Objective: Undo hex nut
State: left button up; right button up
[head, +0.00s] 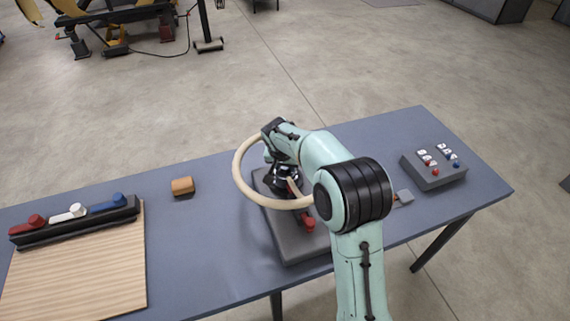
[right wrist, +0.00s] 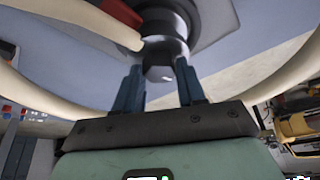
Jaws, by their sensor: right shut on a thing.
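My right gripper (right wrist: 159,74) is shut on the hex nut (right wrist: 159,74), a small grey metal piece between its two dark blue fingers. The nut is at the end of a round dark metal fitting (right wrist: 163,28). In the head view my right gripper (head: 284,180) is over a dark grey plate (head: 290,241) on the table, where my arm hides the nut. My left gripper is in neither view.
A red handle (head: 308,223) is at the plate. An orange-brown block (head: 182,186) lies to the left on the blue-grey table (head: 215,240). A wooden board (head: 80,265) and a rack with red, white and blue pieces (head: 75,222) are far left. A switch box (head: 434,168) is at right.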

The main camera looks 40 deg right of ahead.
jog(key=shift+n, duration=0.3)
jog(key=n+t+y, duration=0.1)
jog(key=n, duration=0.2)
jog(key=shift+s+d+b, duration=0.1)
jog(key=shift+d+b, duration=0.05)
jog(key=shift+b, duration=0.15)
jog(key=n+y, duration=0.1)
jog(key=n, duration=0.3)
jog(key=shift+d+t+y, duration=0.15)
jog(key=shift+t+y, duration=0.15)
jog(key=shift+y, duration=0.1)
jog(key=n+y, duration=0.1)
jog(key=n, duration=0.3)
jog(key=shift+n+y, duration=0.4)
jog(key=shift+d+n+y, duration=0.1)
jog(key=shift+n+y, duration=0.4)
jog(key=shift+n, duration=1)
jog(key=o, duration=1.1)
jog(key=shift+c, duration=0.2)
